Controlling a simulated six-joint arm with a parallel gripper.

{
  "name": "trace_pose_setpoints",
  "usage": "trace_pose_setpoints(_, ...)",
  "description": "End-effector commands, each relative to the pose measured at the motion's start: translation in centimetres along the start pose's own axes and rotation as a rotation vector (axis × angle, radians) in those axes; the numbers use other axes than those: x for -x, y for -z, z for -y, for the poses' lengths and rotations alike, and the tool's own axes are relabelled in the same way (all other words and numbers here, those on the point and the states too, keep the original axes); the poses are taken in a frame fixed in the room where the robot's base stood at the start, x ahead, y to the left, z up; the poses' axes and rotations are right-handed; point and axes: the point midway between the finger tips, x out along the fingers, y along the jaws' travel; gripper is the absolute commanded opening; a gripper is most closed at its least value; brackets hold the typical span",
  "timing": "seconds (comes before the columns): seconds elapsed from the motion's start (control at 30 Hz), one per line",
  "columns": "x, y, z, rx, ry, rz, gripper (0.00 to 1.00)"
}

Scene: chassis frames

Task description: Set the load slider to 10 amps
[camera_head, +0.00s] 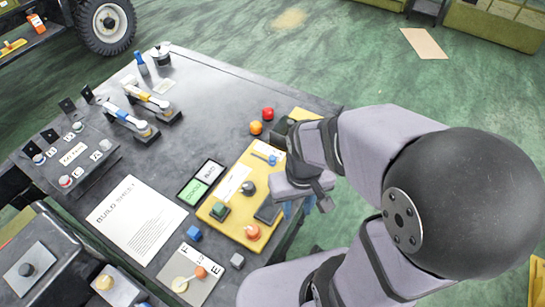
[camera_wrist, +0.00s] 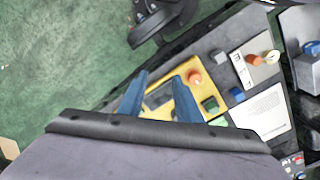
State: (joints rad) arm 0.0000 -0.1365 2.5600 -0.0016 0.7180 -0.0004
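A yellow panel (camera_head: 222,222) lies at the table's right edge. It carries a white strip (camera_head: 233,182), a black knob (camera_head: 248,188), a green button (camera_head: 220,210), an orange knob (camera_head: 253,231) and a dark rectangle (camera_head: 267,212). A small blue piece (camera_head: 272,160) sits near a white label at its far end. I cannot read which part is the load slider. My gripper (camera_head: 298,207) is above the panel's right edge. In the wrist view its blue fingers (camera_wrist: 160,78) are apart, with the dark rectangle (camera_wrist: 158,97) seen between them. Nothing is held. My gripper body hides part of the panel.
A build sheet (camera_head: 130,220) lies to the left.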

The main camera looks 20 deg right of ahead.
Motion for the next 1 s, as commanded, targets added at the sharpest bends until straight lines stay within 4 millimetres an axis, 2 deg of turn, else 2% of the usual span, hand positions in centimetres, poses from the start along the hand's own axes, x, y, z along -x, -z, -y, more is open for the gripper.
trace_pose_setpoints(0.07,0.0,0.0,0.0,0.0,0.0,0.0,0.31)
trace_pose_setpoints(0.1,0.0,0.0,0.0,0.0,0.0,0.0,0.38)
trace_pose_setpoints(0.27,-0.9,-0.4,-0.1,-0.002,0.0,0.024,0.38)
trace_pose_setpoints(0.47,-4.5,-2.8,-0.1,-0.007,0.001,0.165,0.38)
trace_pose_setpoints(0.57,-6.5,-2.4,-0.2,-0.009,0.001,0.226,0.38)
trace_pose_setpoints(0.67,-8.4,0.1,-0.3,-0.012,0.002,0.251,0.38)
trace_pose_setpoints(0.77,-10.4,3.9,-0.4,-0.015,0.002,0.25,0.38)
trace_pose_setpoints(0.9,-12.8,10.1,-0.6,0.003,0.005,0.22,0.38)
trace_pose_setpoints(1.0,-13.6,14.8,-0.7,0.045,0.008,0.179,0.38)
